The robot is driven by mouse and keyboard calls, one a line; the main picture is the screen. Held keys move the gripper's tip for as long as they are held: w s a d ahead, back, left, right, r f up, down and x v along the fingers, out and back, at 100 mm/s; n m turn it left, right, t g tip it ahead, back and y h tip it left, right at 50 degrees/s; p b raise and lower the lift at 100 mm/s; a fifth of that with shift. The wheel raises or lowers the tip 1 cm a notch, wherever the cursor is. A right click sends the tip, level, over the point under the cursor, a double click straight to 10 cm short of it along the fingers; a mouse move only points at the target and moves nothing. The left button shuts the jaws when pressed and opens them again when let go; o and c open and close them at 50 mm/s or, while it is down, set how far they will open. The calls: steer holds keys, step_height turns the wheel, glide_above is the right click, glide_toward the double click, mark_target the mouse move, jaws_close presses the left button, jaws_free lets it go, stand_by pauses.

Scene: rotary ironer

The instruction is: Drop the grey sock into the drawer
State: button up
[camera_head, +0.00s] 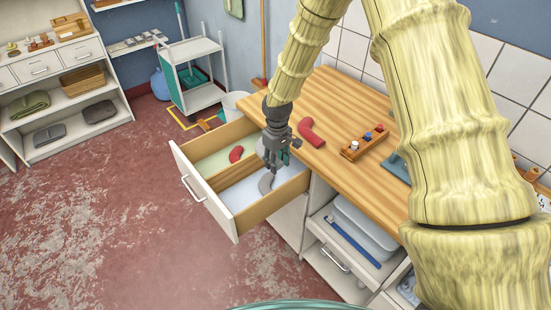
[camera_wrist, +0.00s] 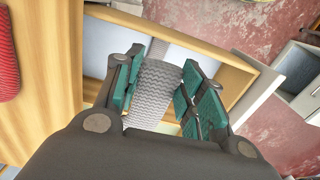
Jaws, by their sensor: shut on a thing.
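The grey sock (camera_wrist: 155,88) is between the teal pads of my gripper (camera_wrist: 163,95) in the wrist view, ribbed and hanging away from the camera. In the head view my gripper (camera_head: 275,158) points down over the open drawer (camera_head: 238,222), and the sock (camera_head: 266,183) shows below it in the right, pale blue-lined compartment. I cannot tell whether the sock touches the drawer floor. A divider splits the drawer; the left, pale green-lined compartment holds a red sock (camera_head: 236,154).
Another red sock (camera_head: 311,133) lies on the wooden worktop (camera_head: 335,95), near a small wooden block with coloured pegs (camera_head: 365,143). A white bucket (camera_head: 235,104) and a cart (camera_head: 195,78) stand behind the drawer. The floor at left is clear.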

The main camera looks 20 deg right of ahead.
steer(key=shift+f+b, duration=1.6)
steer(key=shift+f, duration=1.05)
steer(key=o, duration=0.8)
steer(key=shift+r, duration=0.1)
step_height(320, 180, up, 12)
steer(key=shift+f, duration=0.1)
